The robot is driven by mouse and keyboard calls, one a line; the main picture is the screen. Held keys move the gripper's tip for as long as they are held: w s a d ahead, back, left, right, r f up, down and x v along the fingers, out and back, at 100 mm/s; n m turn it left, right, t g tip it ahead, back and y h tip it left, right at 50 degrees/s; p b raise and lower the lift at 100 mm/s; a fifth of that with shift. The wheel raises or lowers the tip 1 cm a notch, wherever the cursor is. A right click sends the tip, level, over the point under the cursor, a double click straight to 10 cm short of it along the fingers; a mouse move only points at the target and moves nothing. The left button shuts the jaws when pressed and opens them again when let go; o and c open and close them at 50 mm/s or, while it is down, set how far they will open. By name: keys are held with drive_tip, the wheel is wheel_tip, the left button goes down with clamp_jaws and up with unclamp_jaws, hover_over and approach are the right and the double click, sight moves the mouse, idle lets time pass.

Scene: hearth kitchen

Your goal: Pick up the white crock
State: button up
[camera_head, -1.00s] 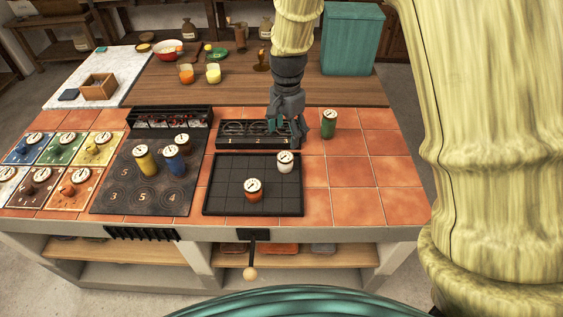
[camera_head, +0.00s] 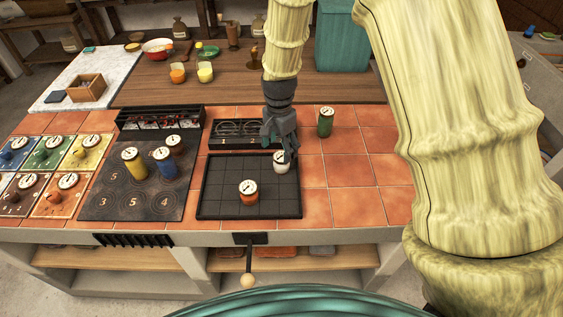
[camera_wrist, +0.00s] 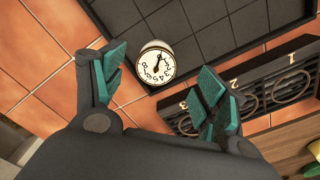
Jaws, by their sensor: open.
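The white crock (camera_head: 281,162) stands upright at the back right of the black gridded tray (camera_head: 225,212). Its top carries a round dial face. In the head view my gripper (camera_head: 284,150) is just above and behind it, partly covering it. In the wrist view the white crock (camera_wrist: 155,62) lies ahead of the fingertips, between their lines. My gripper (camera_wrist: 160,85) is open, with teal pads on both sides and nothing between them.
An orange crock (camera_head: 248,193) stands on the same tray, in front. A green crock (camera_head: 325,121) stands on the tiles behind right. A dark numbered rack (camera_head: 222,138) lies behind the tray. Yellow, blue and brown crocks stand on the numbered plate (camera_head: 110,203) at left. Tiles at right are clear.

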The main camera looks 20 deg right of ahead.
sight(281, 156)
drive_tip(key=shift+s+d+f+p, duration=0.15)
drive_tip(key=shift+f+p, duration=0.2)
drive_tip(key=shift+f, duration=0.25)
drive_tip(key=shift+w+d+f+p, duration=0.1)
drive_tip(key=shift+f+p, duration=0.2)
drive_tip(key=shift+f, duration=0.3)
drive_tip(key=shift+f+p, duration=0.35)
drive_tip(key=shift+f, duration=1.1)
drive_tip(key=c, duration=1.3)
drive_tip(key=shift+r, duration=0.1)
